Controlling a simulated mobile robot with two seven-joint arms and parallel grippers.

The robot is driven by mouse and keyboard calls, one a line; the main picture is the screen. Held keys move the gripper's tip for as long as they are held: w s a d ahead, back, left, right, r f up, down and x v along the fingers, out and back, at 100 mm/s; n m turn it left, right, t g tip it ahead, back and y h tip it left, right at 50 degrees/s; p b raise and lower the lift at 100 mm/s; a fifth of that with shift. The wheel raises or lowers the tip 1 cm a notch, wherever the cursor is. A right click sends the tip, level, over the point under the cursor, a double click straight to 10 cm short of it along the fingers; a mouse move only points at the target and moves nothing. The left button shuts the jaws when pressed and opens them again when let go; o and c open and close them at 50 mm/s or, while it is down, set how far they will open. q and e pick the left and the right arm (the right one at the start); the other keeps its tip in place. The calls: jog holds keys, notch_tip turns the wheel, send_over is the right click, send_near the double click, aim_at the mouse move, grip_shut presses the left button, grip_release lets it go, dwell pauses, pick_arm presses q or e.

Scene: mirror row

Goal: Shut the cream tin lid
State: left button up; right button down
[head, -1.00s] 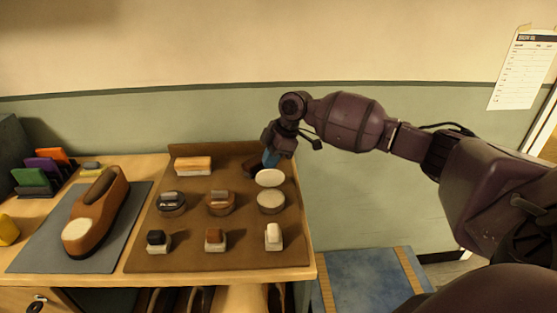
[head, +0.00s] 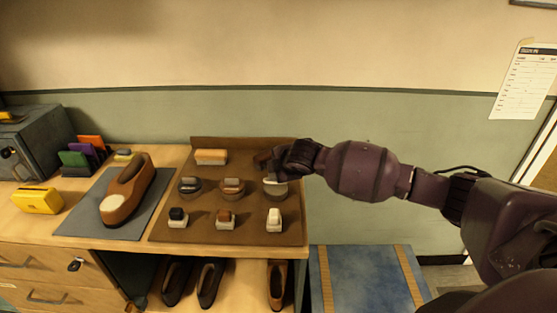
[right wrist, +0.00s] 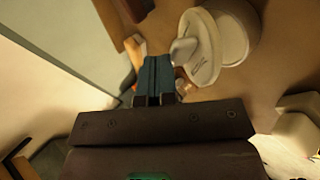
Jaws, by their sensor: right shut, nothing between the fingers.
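The cream tin (head: 276,190) is the rightmost tin in the middle row on the brown mat. My right gripper (head: 272,162) is at its back edge and hides part of it and its lid. In the right wrist view, the round pale tin (right wrist: 240,28) is at upper right. Its lid (right wrist: 205,66) stands tilted at the tin's edge, with a pale grip on its outer face. My right gripper's blue fingers (right wrist: 153,78) are shut and empty beside the lid, on its outer side. Contact cannot be told. My left gripper is not in view.
The brown mat (head: 185,233) also holds two other tins, several small brushes in front and a larger brush (head: 211,157) behind. A brown shoe (head: 128,190) lies on a grey mat at left. A blue-topped bench (head: 352,280) stands low at right.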

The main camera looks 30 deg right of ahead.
aim_at(272, 176)
jog(key=shift+s+a+f+t+h, duration=0.4)
jog(key=shift+s+f+t, duration=0.15)
jog(key=shift+t, duration=0.35)
jog(key=shift+s+a+f+n+t+h+p, duration=0.2)
jog(key=shift+s+f+n+t+h+p, duration=0.15)
jog(key=shift+t, duration=0.35)
jog(key=shift+s, duration=0.1)
jog(key=shift+s+f, duration=0.1)
jog(key=shift+f, duration=0.05)
jog(key=shift+a, duration=0.1)
jog(key=shift+r+p, duration=0.4)
jog(key=shift+p, duration=0.15)
jog(key=shift+r+p, duration=0.4)
jog(key=shift+p, duration=0.05)
jog(key=shift+s, duration=0.15)
